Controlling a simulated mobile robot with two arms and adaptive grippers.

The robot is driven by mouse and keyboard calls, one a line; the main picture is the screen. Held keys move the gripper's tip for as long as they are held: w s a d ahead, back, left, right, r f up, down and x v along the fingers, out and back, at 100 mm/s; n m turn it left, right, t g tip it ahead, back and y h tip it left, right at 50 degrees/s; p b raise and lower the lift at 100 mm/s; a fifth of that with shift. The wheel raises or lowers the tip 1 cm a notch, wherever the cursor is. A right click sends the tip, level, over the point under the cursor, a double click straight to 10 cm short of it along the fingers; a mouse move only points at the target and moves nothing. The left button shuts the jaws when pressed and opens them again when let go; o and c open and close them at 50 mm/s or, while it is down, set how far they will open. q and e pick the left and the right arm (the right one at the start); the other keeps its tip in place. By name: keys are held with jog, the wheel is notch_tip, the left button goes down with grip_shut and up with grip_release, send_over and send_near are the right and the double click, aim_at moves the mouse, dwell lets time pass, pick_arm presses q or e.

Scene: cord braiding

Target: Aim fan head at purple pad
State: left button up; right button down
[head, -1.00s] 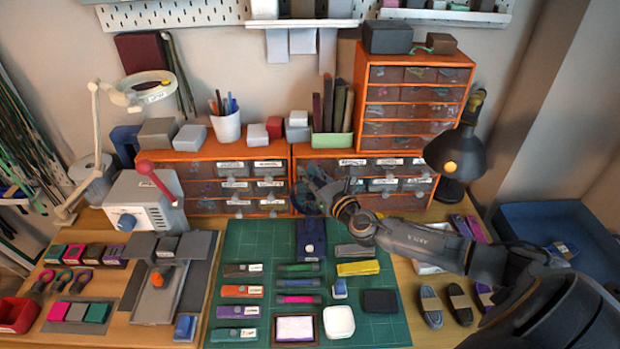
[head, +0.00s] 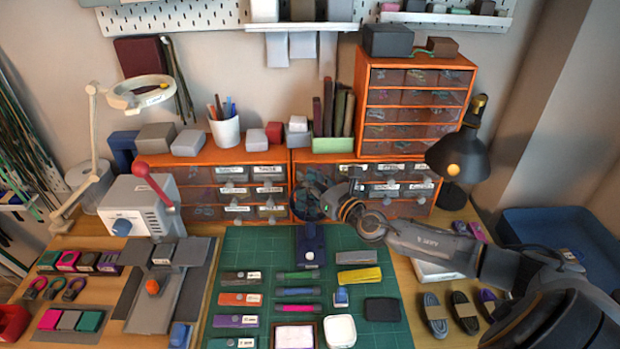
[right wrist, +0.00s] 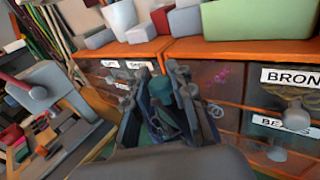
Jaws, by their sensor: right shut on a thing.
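A small fan with a blue base (head: 310,246) stands on the green mat, near its back edge. Its dark round fan head (head: 307,204) is in front of the orange drawers. My right gripper (head: 328,200) is shut on the fan head from the right side. In the right wrist view the two fingers (right wrist: 172,92) stand on either side of its dark and teal parts. The fan head's exact facing cannot be told. A dark purple block (head: 109,262) ends the back row at the left; I cannot tell whether it is the purple pad. My left gripper is out of view.
Orange drawer cabinets (head: 400,150) stand close behind the fan. A grey machine with a red lever (head: 145,205) is on the left and a black lamp (head: 458,157) on the right.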

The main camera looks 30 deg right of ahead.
jog(key=shift+f, duration=0.15)
dwell(0.4)
jog(key=c, duration=1.2)
grip_release()
jog(key=shift+s, duration=0.1)
jog(key=s, duration=0.8)
jog(key=s+d, duration=0.1)
jog(key=s, duration=0.3)
